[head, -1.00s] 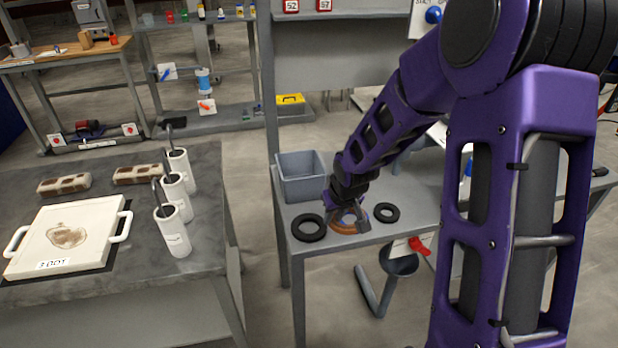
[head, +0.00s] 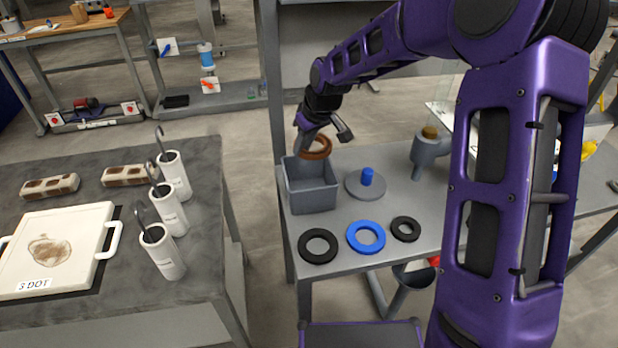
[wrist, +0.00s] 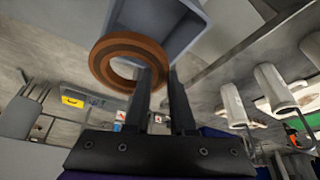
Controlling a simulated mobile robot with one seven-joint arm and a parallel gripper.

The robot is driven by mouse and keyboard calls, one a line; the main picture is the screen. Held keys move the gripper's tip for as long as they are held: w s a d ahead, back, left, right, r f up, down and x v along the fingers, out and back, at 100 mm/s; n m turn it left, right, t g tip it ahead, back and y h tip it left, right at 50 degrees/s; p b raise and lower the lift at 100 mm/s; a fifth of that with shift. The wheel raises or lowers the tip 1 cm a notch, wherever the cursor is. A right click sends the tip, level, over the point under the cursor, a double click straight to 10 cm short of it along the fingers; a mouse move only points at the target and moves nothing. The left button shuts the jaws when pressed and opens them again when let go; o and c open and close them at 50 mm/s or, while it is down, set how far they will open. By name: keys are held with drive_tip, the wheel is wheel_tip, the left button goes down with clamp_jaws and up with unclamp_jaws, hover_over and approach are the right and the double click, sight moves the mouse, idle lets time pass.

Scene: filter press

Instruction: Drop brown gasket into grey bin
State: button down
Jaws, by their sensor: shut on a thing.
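The brown gasket (head: 318,148) is a ring held in the air by my gripper (head: 325,137) at the grey bin in the head view. In the wrist view the brown gasket (wrist: 104,66) sits at the fingertips of my gripper (wrist: 158,80), which is shut on its rim. The grey bin (head: 312,196) is an open box on the grey table. The gasket appears above the bin's back right rim. In the wrist view, part of the bin (wrist: 185,28) shows beside the gasket; the bin's inside is mostly hidden there.
A black ring (head: 318,246), a blue ring (head: 366,237) and a smaller black ring (head: 405,229) lie on the table's front. A grey disc with a blue knob (head: 366,177) stands right of the bin. A grey fitting (head: 428,150) stands further right.

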sight(306, 158)
drive_tip(key=shift+s+f+b, duration=0.1)
drive_tip(key=shift+f+b, duration=1.9)
drive_tip(key=shift+f, duration=1)
drive_tip(key=c, duration=0.7)
unclamp_jaws()
drive_tip(key=shift+r, duration=0.1)
drive_tip(key=p+v, duration=0.2)
drive_tip(key=v, duration=1.5)
drive_tip(key=shift+s+r, duration=0.1)
drive_tip(key=shift+s, duration=0.05)
